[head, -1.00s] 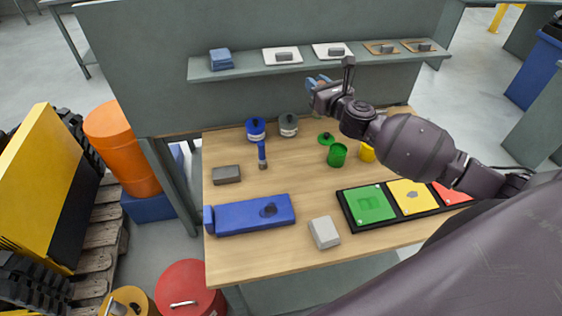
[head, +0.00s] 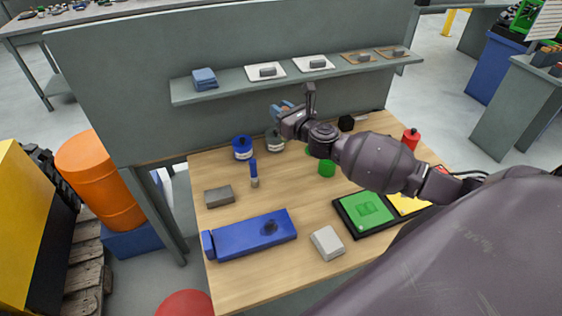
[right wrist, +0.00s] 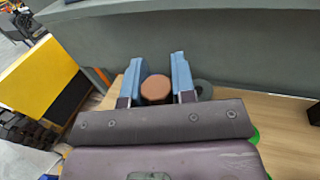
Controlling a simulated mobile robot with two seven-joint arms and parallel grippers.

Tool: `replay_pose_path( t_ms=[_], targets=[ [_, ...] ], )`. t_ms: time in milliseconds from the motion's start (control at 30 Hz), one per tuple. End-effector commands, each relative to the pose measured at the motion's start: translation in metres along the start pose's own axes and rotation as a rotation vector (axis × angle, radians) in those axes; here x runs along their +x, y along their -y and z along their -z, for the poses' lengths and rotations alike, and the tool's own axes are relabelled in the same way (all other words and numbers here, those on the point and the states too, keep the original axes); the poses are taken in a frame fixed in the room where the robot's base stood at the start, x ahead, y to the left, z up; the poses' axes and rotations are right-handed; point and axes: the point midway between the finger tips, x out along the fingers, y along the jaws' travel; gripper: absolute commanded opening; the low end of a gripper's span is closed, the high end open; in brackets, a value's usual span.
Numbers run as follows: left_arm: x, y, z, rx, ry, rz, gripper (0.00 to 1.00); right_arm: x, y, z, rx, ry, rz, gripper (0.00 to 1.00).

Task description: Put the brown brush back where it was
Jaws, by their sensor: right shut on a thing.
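My right gripper (head: 284,108) is shut on the brown brush (right wrist: 155,88), whose round brown end shows between the blue fingers in the right wrist view. The rest of the brush is hidden. The gripper is raised over the back of the wooden table (head: 310,215), in front of the grey panel and just above a grey jar (head: 275,142). A brush with a blue handle (head: 254,168) is left of it, near a blue jar (head: 242,150). My left gripper is not in view.
A shelf (head: 225,93) with a blue stack and several trays runs along the panel behind the gripper. A green cup (head: 327,169), grey block (head: 219,196), blue box (head: 255,236), pale block (head: 327,243) and coloured pad tray (head: 345,220) occupy the table.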

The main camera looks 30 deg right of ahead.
Motion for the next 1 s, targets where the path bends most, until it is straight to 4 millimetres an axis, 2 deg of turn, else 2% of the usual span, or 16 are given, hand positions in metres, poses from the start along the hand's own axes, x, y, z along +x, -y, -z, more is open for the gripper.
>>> replay_pose_path(
  t_ms=[33, 100, 400, 500, 833, 1000],
  targets=[
    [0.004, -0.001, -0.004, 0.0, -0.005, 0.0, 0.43, 0.0, 0.0, 0.016, 0.004, -0.001, 0.002, 0.01],
    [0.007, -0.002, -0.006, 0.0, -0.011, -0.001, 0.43, 0.0, -0.001, 0.033, 0.006, -0.001, 0.001, 0.01],
    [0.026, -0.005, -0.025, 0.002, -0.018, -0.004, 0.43, 0.001, -0.001, 0.096, 0.004, -0.002, 0.001, 0.01],
    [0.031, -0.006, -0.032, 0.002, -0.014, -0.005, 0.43, 0.0, 0.0, 0.11, 0.003, -0.003, 0.001, 0.01],
    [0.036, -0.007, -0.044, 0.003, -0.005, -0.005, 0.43, 0.001, 0.0, 0.123, 0.002, 0.0, 0.0, 0.01],
    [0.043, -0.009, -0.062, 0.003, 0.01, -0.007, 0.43, 0.001, 0.0, 0.147, 0.004, -0.003, 0.001, 0.01]
  ],
)
